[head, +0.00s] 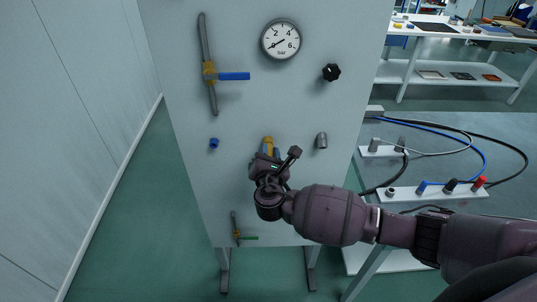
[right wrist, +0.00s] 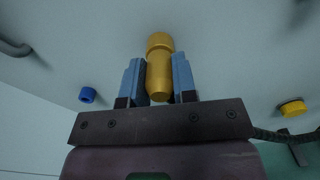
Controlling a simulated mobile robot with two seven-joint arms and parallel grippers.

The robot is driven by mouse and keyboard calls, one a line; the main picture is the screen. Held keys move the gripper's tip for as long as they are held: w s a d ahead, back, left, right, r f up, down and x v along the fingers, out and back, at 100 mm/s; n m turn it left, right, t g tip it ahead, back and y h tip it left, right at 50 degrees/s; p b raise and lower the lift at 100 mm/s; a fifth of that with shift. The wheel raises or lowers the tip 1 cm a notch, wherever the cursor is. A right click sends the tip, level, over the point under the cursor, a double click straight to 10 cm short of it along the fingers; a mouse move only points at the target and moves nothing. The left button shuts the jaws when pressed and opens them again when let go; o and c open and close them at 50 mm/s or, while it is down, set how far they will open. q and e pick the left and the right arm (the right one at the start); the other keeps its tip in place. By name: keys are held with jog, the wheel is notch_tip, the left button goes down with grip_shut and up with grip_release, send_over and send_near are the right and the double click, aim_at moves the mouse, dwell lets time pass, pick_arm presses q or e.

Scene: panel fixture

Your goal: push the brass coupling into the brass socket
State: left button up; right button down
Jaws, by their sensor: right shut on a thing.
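My right gripper (head: 268,153) is at the middle of the upright panel. In the right wrist view, its two blue fingers (right wrist: 158,80) are shut around the brass coupling (right wrist: 159,82), a yellow cylinder with a tapered near end. A wider brass collar (right wrist: 160,41), apparently the brass socket, is at the coupling's far end, in line with it. The two look touching, but I cannot tell how deep the coupling sits. In the head view only a bit of brass (head: 268,141) shows above the gripper. My left gripper is not in view.
The panel (head: 300,200) also carries a blue socket (head: 213,143), a grey socket (head: 321,141), a blue-handled valve (head: 233,76), a gauge (head: 281,40), a black knob (head: 331,72) and a green-handled valve (head: 248,238). Hoses (head: 484,155) lie on a bench at right.

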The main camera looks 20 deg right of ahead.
jog(key=shift+w, duration=0.1)
jog(key=c, duration=0.8)
grip_release()
